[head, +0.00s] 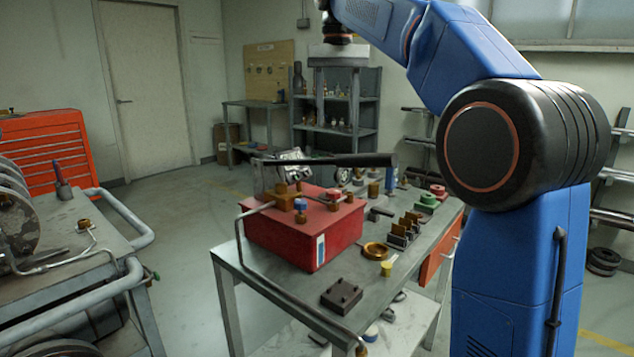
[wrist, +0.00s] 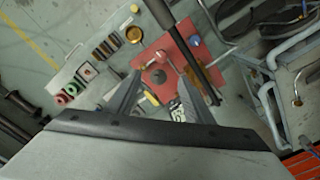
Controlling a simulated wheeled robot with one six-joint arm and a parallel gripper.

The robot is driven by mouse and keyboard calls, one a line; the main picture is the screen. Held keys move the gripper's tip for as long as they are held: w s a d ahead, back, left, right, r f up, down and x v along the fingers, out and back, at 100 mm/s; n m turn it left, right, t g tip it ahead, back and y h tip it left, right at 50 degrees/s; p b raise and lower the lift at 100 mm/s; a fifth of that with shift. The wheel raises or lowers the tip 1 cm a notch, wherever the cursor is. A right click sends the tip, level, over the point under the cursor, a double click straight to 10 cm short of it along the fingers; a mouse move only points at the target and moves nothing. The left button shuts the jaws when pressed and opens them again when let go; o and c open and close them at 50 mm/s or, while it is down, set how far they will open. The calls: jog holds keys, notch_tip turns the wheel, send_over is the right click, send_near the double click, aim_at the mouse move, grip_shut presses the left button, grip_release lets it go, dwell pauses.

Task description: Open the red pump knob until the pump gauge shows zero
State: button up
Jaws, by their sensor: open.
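The red pump box (head: 318,240) stands on the grey workbench with a long black lever across its top; the box also shows in the wrist view (wrist: 183,53). A small red knob (head: 334,194) sits on its top, and appears red and pale in the wrist view (wrist: 159,56). A blue knob (head: 300,204) is to its left, on a brass block. A round white-faced gauge (head: 343,177) shows behind the box; its reading is too small to tell. My gripper (wrist: 163,74) is open and empty above the box, with the red knob just beyond its fingertips.
The black lever (head: 330,160) lies near the knobs. Brass fittings, a dark block (head: 341,296) and a brass ring (head: 375,250) lie on the workbench (head: 310,305). A cart (head: 70,250) with metal rails stands at left. Open floor lies between them.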

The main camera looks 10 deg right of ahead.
aim_at(334, 190)
notch_tip(334, 190, down, 17)
jog(key=shift+a+f, duration=0.1)
jog(key=shift+f, duration=0.05)
dwell(0.5)
jog(key=c, duration=1)
jog(key=shift+c, duration=0.2)
